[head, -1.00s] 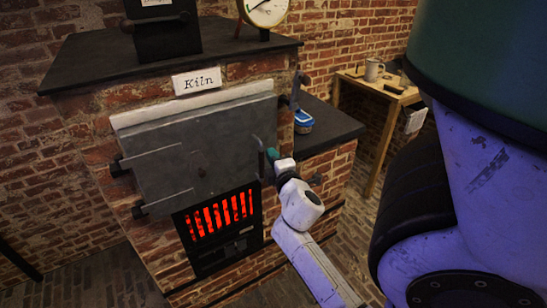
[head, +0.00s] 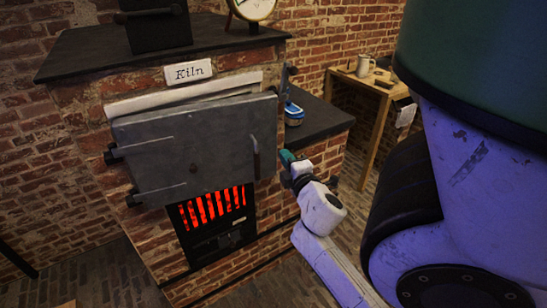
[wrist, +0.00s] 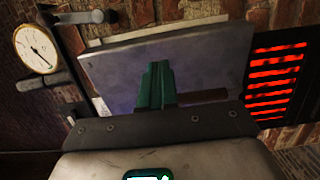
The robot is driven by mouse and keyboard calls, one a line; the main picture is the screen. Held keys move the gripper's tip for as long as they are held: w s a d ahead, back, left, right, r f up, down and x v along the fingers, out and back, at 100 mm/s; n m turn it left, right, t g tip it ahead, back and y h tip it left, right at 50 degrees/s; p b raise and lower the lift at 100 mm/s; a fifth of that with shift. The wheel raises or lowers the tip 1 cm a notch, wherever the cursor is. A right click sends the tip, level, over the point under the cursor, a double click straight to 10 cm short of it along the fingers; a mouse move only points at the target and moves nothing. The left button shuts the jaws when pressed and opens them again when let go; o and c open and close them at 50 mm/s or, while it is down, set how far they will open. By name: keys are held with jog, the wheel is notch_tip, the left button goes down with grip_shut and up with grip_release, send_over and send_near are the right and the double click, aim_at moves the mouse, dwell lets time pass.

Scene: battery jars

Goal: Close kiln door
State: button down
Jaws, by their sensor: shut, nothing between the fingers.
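The grey metal kiln door (head: 185,145) hangs on hinges at its left side. It stands slightly ajar, with a wedge-shaped gap along its top edge in front of the pale frame; it also shows in the wrist view (wrist: 200,60). Its dark upright handle (head: 256,158) is near the right edge. My gripper (head: 287,157) is just right of the door's free edge, with green fingers shut and empty. In the wrist view the fingers (wrist: 158,75) overlap the door face, and a dark bar, probably the handle, is beside them. Contact cannot be told.
The brick kiln bears a Kiln sign (head: 188,71) and a latch (head: 287,76) on its right. Glowing red bars (head: 212,206) lie below the door. A blue-lidded container (head: 293,114) is on the side ledge. A wooden table (head: 375,88) with a mug stands behind.

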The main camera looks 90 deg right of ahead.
jog(key=s+a, duration=0.1)
jog(key=s, duration=0.2)
jog(key=m+p, duration=0.3)
jog(key=m, duration=1.5)
send_near(274, 138)
jog(key=p+x, duration=0.4)
jog(key=x, duration=0.2)
jog(key=shift+w+d, duration=0.15)
jog(key=shift+d, duration=0.2)
jog(key=shift+w, duration=0.1)
